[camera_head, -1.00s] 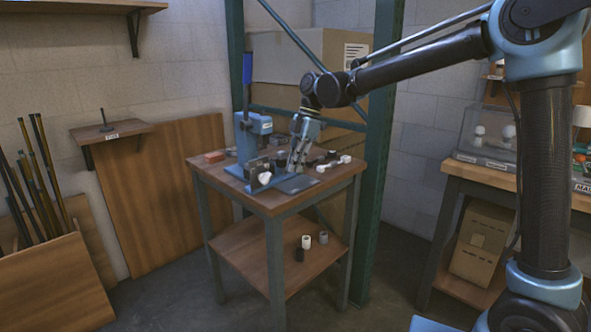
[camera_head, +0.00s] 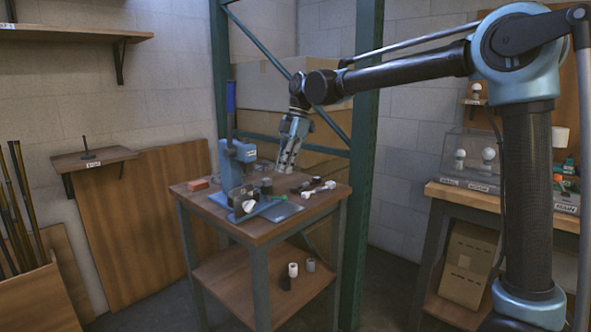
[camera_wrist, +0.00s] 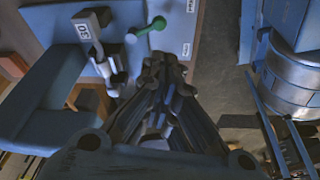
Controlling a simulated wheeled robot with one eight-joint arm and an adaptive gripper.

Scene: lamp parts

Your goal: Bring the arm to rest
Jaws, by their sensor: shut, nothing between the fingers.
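My gripper (camera_head: 288,160) hangs from my arm above the back right part of the small wooden table (camera_head: 262,229), fingers pointing down. Its fingers are together with nothing between them. In the wrist view my gripper (camera_wrist: 165,75) fills the middle, and part of the tabletop and the floor show beyond it. A blue press (camera_head: 236,160) with an upright handle stands on the table left of my gripper, apart from it.
Dark and white small parts (camera_head: 318,188) lie on the table near a grey plate (camera_head: 281,211). A white cup-like part (camera_head: 293,269) stands on the lower shelf. A green post (camera_head: 366,130) rises behind the table. A workbench (camera_head: 470,197) with bulbs stands at right.

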